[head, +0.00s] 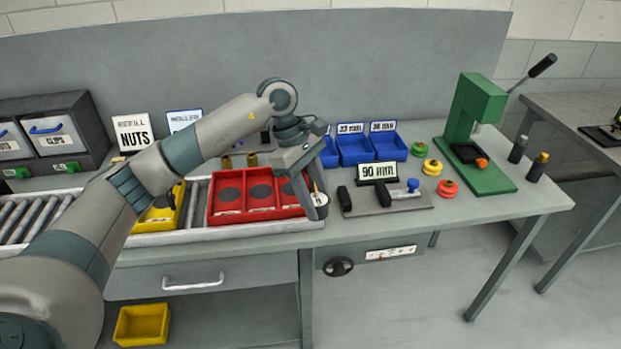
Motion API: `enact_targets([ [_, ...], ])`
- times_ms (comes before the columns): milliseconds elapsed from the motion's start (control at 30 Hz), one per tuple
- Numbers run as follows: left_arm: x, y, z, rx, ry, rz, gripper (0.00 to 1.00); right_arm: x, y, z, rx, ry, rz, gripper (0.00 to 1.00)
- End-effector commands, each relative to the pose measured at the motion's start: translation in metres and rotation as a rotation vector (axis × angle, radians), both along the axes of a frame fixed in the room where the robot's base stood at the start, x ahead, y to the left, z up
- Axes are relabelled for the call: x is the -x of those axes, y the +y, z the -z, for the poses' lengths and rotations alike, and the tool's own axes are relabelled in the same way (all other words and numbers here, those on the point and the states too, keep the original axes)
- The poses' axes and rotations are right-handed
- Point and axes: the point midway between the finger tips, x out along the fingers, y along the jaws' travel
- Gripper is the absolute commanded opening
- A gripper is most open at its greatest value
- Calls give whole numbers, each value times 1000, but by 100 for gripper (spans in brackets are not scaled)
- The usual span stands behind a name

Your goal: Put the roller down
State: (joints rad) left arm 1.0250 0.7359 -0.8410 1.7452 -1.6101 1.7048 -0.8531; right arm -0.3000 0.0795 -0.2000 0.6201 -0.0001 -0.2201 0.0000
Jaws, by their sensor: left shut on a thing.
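My left gripper (311,205) is shut, low over the bench at the right end of the red tray (258,215). A small pale thing (320,199) shows at its fingertips. It is mostly hidden by the fingers, and I cannot tell its shape or whether it touches the bench. Red (447,188), yellow (432,167) and green (419,149) round pieces stand apart on the bench, to the right of the gripper. My right gripper is not in view.
A grey plate with a black block and a blue-knobbed lever (405,198) lies right of the gripper, with a "90 mm" sign (377,172). Blue bins (355,152) stand behind. A green press (475,140) stands at right. A roller track (32,222) runs left.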

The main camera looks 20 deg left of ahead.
Motion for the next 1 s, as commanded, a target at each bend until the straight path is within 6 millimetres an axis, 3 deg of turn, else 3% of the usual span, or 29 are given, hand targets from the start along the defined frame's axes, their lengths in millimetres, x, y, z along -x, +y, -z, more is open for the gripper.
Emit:
enact_targets([
  [200, 45, -15, 9, -3, 1, 502, 10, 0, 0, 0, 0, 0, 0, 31],
  [500, 112, -16, 20, -2, 0, 1157, 10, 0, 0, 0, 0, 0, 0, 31],
  [700, 135, -12, 22, 0, -2, 1379, 10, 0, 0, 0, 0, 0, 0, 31],
  [1000, 139, -12, 23, 2, -3, 1417, 10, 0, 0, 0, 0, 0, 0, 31],
])
